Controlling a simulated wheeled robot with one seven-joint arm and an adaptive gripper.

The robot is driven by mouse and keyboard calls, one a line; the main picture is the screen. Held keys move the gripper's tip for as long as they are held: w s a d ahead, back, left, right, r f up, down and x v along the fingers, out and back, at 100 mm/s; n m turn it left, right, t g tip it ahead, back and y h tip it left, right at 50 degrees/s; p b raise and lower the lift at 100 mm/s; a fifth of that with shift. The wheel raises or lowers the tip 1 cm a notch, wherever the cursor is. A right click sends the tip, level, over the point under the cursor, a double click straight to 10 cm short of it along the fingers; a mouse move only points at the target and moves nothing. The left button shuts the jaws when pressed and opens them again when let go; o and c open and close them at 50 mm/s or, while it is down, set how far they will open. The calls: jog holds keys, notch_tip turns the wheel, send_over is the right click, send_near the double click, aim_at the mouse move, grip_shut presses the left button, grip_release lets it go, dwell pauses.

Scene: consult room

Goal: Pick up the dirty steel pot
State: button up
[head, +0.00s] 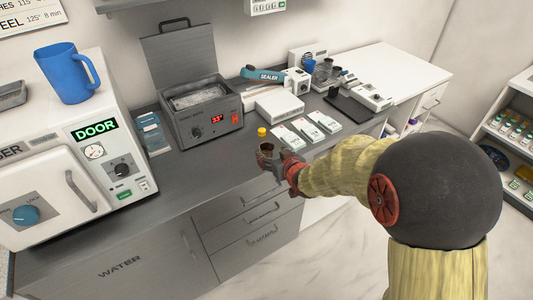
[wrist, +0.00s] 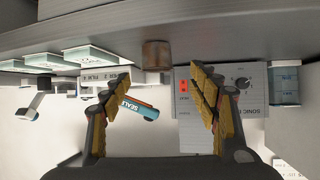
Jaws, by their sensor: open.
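The dirty steel pot (head: 266,149) is a small cup-like vessel with a brownish inside, near the front edge of the grey counter. In the wrist view, which is upside down, the brown-stained pot (wrist: 157,54) stands upright on the counter, ahead of my fingertips and in line with the gap between them. My gripper (head: 279,163) is at the counter's front edge, right beside the pot in the head view, and partly hides it. In the wrist view my gripper (wrist: 160,76) has its fingers wide apart with nothing between them.
White test packs (head: 303,130) lie to the right. The sonic bath (head: 201,110) is behind left, its lid up. The autoclave (head: 80,150) with a blue jug (head: 68,73) on top stands left. The front counter (head: 185,185) is bare.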

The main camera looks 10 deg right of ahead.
aim_at(264, 146)
jog(key=x, duration=0.2)
jog(key=b+x, duration=0.1)
jog(key=x, duration=0.1)
jog(key=b+x, duration=0.1)
jog(key=x, duration=0.1)
jog(key=shift+w+d+f, duration=0.2)
jog(key=shift+w+d, duration=0.05)
jog(key=shift+w, duration=0.1)
jog(key=shift+c, duration=0.8)
jog(key=c, duration=0.9)
jog(key=shift+r, duration=0.15)
jog(key=shift+c, duration=0.2)
